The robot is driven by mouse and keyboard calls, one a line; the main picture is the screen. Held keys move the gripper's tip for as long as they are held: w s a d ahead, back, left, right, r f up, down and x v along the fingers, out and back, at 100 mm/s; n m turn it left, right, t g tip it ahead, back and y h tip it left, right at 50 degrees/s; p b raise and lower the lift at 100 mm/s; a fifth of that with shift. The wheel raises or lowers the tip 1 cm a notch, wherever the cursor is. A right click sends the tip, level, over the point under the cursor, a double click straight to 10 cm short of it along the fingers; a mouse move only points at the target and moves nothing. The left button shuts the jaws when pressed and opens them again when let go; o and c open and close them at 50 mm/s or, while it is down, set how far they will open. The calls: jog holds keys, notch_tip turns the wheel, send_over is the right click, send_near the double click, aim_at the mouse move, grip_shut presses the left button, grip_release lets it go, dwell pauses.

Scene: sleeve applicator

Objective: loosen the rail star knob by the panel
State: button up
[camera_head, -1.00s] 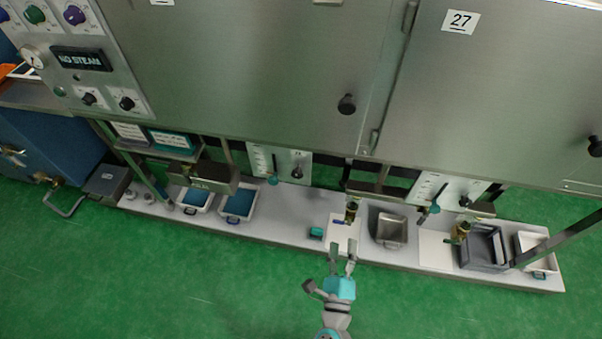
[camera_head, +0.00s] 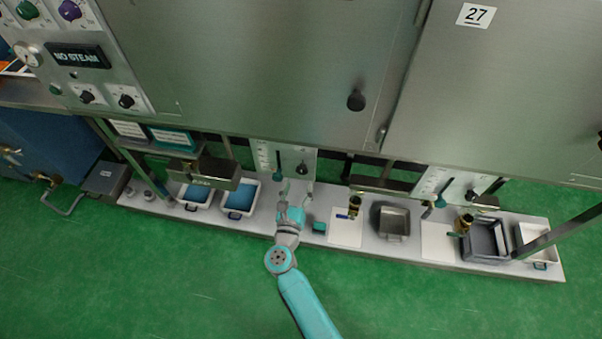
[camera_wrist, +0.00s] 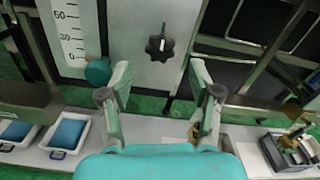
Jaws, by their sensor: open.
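The black rail star knob (camera_wrist: 160,46) sits on a pale panel (camera_wrist: 182,14) beside a printed scale, in the upper middle of the wrist view. In the head view the same knob (camera_head: 302,168) is small, on the left scale panel (camera_head: 264,156) under the machine. A teal round knob (camera_wrist: 98,71) is left of it, at the scale's edge. My gripper (camera_wrist: 160,82) is open and empty, its two fingers pointing toward the panel, with the star knob ahead and above the gap, apart from them. In the head view my gripper (camera_head: 297,190) is just below the panel.
A long shelf (camera_head: 270,228) runs below, with blue-filled trays (camera_head: 240,199) on the left, a small teal block (camera_head: 319,227), a brass valve (camera_head: 354,207), and metal and grey bins (camera_head: 392,221) to the right. A metal box (camera_head: 217,173) hangs left of the panel.

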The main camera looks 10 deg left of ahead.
aim_at(302, 173)
jog(key=shift+w+d, duration=0.15)
jog(key=shift+w, duration=2.5)
jog(key=c, duration=1.2)
